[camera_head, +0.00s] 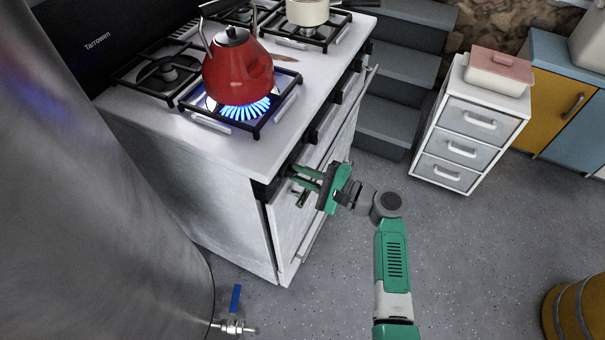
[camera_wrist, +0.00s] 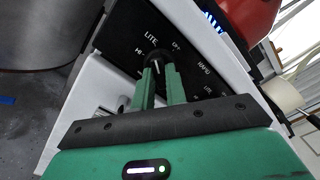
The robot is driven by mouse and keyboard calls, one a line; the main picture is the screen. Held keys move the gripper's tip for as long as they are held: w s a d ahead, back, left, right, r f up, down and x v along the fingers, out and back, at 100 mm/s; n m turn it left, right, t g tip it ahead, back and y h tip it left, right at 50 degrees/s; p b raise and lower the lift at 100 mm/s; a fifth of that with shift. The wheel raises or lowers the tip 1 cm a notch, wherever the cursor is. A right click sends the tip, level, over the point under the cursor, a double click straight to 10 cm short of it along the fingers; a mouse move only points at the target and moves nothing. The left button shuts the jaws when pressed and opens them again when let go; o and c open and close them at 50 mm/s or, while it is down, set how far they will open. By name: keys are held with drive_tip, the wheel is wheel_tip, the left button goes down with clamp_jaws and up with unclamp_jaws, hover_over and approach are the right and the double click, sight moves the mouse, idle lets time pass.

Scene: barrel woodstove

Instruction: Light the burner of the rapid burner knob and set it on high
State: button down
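The stove (camera_head: 190,135) stands at the left in the head view. Blue flames burn on its front burner (camera_head: 245,108), under the red kettle (camera_head: 238,70). My gripper (camera_head: 296,176) reaches the stove's front panel near its left end. In the wrist view my gripper (camera_wrist: 160,72) has its two fingers on either side of a dark knob (camera_wrist: 155,58), seemingly closed on it. The panel (camera_wrist: 130,40) around the knob has white marks, including LITE above and HI to the left. The knob is partly hidden by the fingers, and its exact setting is hard to read.
The oven handle (camera_head: 340,165) runs along the stove front. A white drawer unit (camera_head: 465,135) stands to the right, and a large metal cylinder (camera_head: 90,170) on the left. The floor (camera_head: 480,260) between is mostly clear.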

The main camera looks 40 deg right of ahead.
drive_tip(key=shift+n, duration=0.3)
drive_tip(key=n+b, duration=0.3)
drive_tip(key=n, duration=0.1)
drive_tip(key=shift+f+b, duration=0.15)
drive_tip(key=shift+b, duration=0.2)
drive_tip(key=shift+n+b, duration=1.25)
drive_tip(key=shift+n, duration=0.75)
drive_tip(key=shift+r, duration=0.2)
drive_tip(key=c, duration=1.4)
unclamp_jaws()
drive_tip(key=shift+c, duration=0.2)
drive_tip(key=shift+s, duration=0.1)
drive_tip(key=p+v, duration=0.2)
drive_tip(key=v, duration=0.5)
drive_tip(key=shift+s+d+p, duration=0.15)
drive_tip(key=shift+s+p, duration=0.15)
drive_tip(key=shift+s, duration=0.05)
